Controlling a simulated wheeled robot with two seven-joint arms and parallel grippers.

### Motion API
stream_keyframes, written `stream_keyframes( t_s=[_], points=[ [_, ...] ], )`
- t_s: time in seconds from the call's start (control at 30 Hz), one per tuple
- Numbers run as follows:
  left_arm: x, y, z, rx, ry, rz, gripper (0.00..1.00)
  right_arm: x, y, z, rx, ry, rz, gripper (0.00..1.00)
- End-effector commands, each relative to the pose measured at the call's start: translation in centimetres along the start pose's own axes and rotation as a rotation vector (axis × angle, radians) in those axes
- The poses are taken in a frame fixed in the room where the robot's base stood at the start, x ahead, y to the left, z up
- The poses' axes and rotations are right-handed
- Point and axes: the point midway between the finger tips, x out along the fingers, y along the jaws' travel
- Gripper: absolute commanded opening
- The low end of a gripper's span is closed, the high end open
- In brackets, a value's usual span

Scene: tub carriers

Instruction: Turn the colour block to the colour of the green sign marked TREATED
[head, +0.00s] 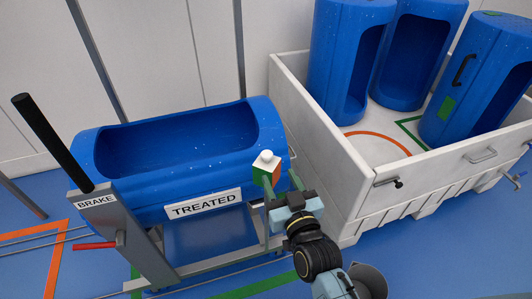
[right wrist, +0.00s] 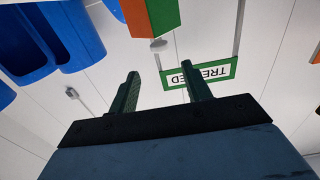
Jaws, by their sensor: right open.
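The colour block (head: 266,174) stands at the near right end of the blue tub (head: 150,190), with a white top and knob and with orange and green side faces. In the right wrist view the block (right wrist: 150,18) shows an orange and a green face at the top edge. My right gripper (head: 281,184) is close to the block. Its two fingers (right wrist: 160,88) are apart with nothing between them, and the block is beyond their tips. The green-framed TREATED sign (right wrist: 205,73) appears upside down in the right wrist view. My left gripper is not in view.
A white TREATED label (head: 203,204) is on the tub's front. A brake lever (head: 45,145) with a black grip and a red handle (head: 95,245) stand at left. A white crate (head: 335,170) holding several blue tubs (head: 415,50) stands at right, close to my right arm.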

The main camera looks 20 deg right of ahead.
Motion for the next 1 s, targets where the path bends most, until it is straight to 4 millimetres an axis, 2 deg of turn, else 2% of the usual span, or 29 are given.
stream_keyframes(
  t_s=[0.03,0.3,0.5,0.7,0.97,1.0],
  points=[
    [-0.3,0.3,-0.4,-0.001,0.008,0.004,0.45,1.2,0.0,0.1,0.001,0.004,0.000,0.49],
    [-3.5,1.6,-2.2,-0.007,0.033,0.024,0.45,6.3,0.0,0.2,0.001,0.001,0.000,0.49],
    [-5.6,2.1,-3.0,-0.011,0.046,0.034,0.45,8.9,0.0,0.2,0.001,-0.001,0.000,0.49],
    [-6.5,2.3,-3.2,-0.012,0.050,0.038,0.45,9.9,0.0,0.2,0.001,-0.003,0.000,0.49],
    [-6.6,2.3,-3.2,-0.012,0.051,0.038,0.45,10.0,0.0,0.1,0.000,-0.003,0.000,0.49],
    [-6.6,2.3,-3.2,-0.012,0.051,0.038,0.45,10.0,0.0,0.1,0.000,-0.003,0.000,0.46]
  ],
)
